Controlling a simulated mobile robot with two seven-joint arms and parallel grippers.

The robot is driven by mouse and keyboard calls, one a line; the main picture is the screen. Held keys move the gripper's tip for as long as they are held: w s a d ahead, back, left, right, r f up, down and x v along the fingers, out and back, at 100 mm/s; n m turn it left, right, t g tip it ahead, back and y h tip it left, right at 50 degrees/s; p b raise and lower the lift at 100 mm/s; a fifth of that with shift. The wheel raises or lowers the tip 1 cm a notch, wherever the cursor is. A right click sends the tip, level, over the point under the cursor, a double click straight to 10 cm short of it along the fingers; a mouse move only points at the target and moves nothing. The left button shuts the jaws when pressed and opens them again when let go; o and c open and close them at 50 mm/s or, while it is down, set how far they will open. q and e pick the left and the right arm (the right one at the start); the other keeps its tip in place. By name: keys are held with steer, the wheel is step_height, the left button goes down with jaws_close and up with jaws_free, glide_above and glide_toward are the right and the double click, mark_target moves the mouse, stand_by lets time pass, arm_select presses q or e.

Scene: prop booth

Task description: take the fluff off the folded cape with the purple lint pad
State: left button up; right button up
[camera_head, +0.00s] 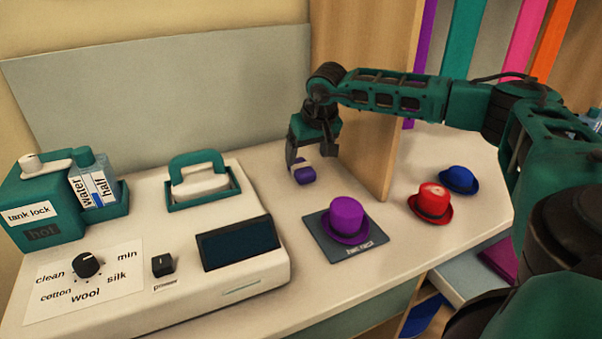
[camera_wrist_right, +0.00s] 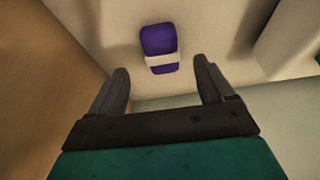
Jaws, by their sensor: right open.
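The purple lint pad (camera_head: 305,174) lies on the white counter behind the purple hat. It has a pale band around it. It also shows in the right wrist view (camera_wrist_right: 158,38), ahead of the fingertips and between their lines. My right gripper (camera_head: 311,160) is open and empty, close above the pad. Its two dark fingers also show apart in the right wrist view (camera_wrist_right: 162,72). I cannot make out the folded cape for certain. A flat magenta item (camera_head: 499,258) lies low at the right, partly hidden by my right arm. My left gripper is not in view.
A wooden partition (camera_head: 366,110) stands just right of the gripper. A purple hat (camera_head: 345,217) sits on a dark mat (camera_head: 322,247). Red (camera_head: 432,201) and blue (camera_head: 459,179) hats stand beyond the partition. A white steamer station (camera_head: 150,215) with an iron fills the left.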

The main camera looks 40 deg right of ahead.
mark_target(302, 165)
steer(key=x, duration=0.2)
steer(key=b+x, duration=0.1)
steer(key=x, duration=0.2)
steer(key=shift+w+f, duration=0.15)
steer(key=shift+w, duration=0.3)
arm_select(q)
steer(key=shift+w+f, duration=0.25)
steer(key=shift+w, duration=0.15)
arm_select(e)
steer(key=shift+c, duration=0.3)
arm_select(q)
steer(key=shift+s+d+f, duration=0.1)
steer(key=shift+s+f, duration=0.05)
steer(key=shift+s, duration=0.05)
arm_select(e)
steer(key=c, duration=1.1)
arm_select(q)
steer(key=p, duration=0.1)
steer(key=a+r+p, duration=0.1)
steer(key=p, duration=0.1)
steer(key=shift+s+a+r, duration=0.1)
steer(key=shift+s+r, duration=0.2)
arm_select(e)
step_height(302, 165, up, 20)
steer(key=shift+r, duration=0.1)
